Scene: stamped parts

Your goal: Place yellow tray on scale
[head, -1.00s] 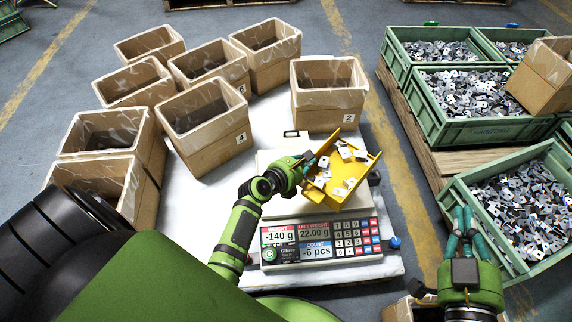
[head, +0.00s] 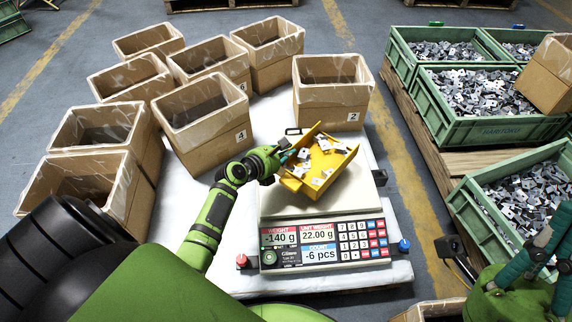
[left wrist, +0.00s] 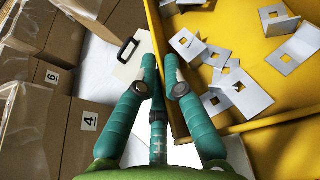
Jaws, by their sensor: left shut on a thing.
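The yellow tray (head: 342,160) holds several stamped metal pieces and appears tilted above the rear of the scale (head: 350,198). My left gripper (head: 287,157) is shut on the tray's left wall; the left wrist view shows the gripper (left wrist: 161,68) at the wall of the tray (left wrist: 285,98). The scale plate shows beneath and in front of the tray. Its display (head: 323,243) reads -140 g, 22.00 g and -6 pcs. My right gripper (head: 545,245) is at the right edge, partly cut off; I cannot tell its jaw state.
Several cardboard boxes stand left and behind the scale, including box 4 (head: 205,145) and box 2 (head: 333,117). Green crates (head: 480,127) of metal pieces stand at the right on a pallet (head: 425,140). The floor strip between is clear.

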